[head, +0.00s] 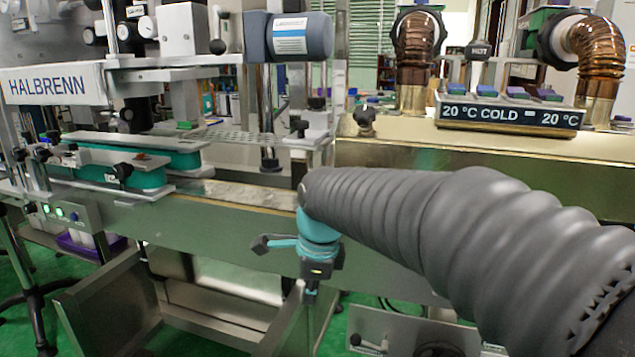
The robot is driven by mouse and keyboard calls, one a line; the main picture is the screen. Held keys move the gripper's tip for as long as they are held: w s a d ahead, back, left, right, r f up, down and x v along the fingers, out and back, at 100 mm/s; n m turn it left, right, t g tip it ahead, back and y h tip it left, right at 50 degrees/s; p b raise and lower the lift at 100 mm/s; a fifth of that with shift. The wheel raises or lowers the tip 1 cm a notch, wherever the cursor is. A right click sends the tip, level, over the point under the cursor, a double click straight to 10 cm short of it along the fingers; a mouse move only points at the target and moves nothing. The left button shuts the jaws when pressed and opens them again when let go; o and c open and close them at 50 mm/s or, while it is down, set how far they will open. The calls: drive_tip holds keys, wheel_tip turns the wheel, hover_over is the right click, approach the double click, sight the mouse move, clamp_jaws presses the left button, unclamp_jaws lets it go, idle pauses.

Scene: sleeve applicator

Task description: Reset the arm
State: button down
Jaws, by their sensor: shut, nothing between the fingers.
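My arm, in a grey ribbed sleeve, reaches in from the right edge of the head view to a teal wrist joint near the middle. My gripper (312,289) hangs below the wrist, pointing down, small and dark. It is shut and holds nothing that I can see. It is in front of the green-grey side of the conveyor frame (235,215), above the open metal bins. I cannot tell the gap between it and the frame. My sleeve hides part of the machine behind it.
A labelling machine with a HALBRENN panel (56,84) and teal belts (130,178) stands at left. A brass-coloured tunnel (480,150) with a "20 °C COLD" display (512,116) and copper ducts (415,50) is behind my arm. Open steel bins (160,320) are low in front. Green floor shows below.

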drive_tip(key=s+d+f+n+t+h, duration=0.1)
drive_tip(key=s+d+f+n+t, duration=0.1)
drive_tip(key=s+d+n, duration=1.5)
drive_tip(key=shift+s+d+f+t, duration=0.2)
drive_tip(key=shift+s+t, duration=0.5)
drive_tip(key=shift+s, duration=0.35)
drive_tip(key=shift+d, duration=0.1)
